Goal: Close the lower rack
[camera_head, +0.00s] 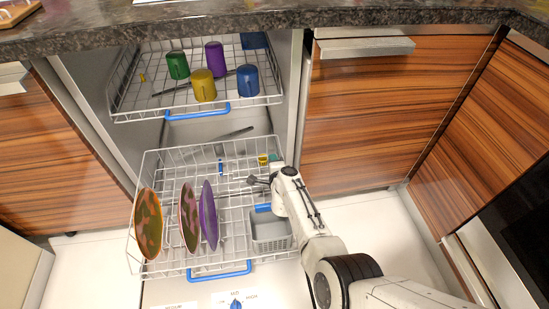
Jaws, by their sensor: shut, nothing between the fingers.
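The lower rack (165,158) of the dishwasher is pulled out over the lowered door. It is white wire with a blue handle (219,274) at its front edge. An orange-patterned plate (148,224), a second patterned plate (189,218) and a purple plate (209,216) stand upright in its left and middle part. A grey cutlery basket (270,232) sits at its right front. My gripper (253,180) is shut and empty over the right middle of the rack, pointing left. Whether it touches the wires I cannot tell.
The upper rack (125,88) is also out, holding a green cup (177,65), a yellow cup (203,85), a purple cup (215,58) and blue cups (247,80). A granite counter (200,18) overhangs it. Wooden cabinets (375,115) stand at the right.

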